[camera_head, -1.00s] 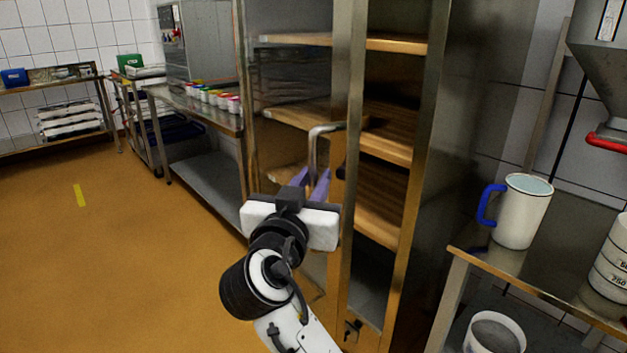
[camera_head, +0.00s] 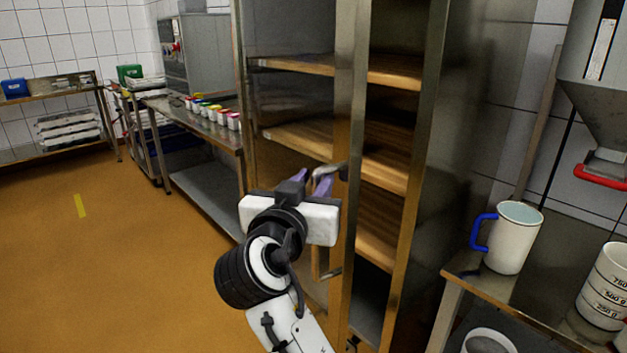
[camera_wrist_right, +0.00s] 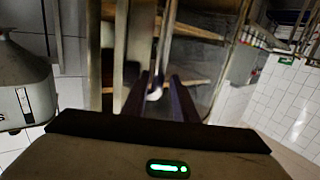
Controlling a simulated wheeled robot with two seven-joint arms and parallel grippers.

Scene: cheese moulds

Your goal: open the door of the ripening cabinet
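The ripening cabinet (camera_head: 437,130) is a tall steel case with wooden shelves. Its door has a steel stile (camera_head: 350,120), with shelves visible on both sides of it. The bent metal door handle (camera_head: 330,170) stands out from the stile. My right gripper (camera_head: 310,184) is at the handle's upper end with its purple fingers apart. In the right wrist view, the handle's bright end (camera_wrist_right: 154,94) shows between the spread fingers (camera_wrist_right: 160,85); firm contact cannot be made out. My left gripper is not in view.
A steel table (camera_head: 460,272) with a blue-handled jug (camera_head: 513,237) and a marked white beaker (camera_head: 605,285) stands right of the cabinet. A steel bench (camera_head: 225,137) with several coloured pots is at the left. The orange floor (camera_head: 110,260) at the left is clear.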

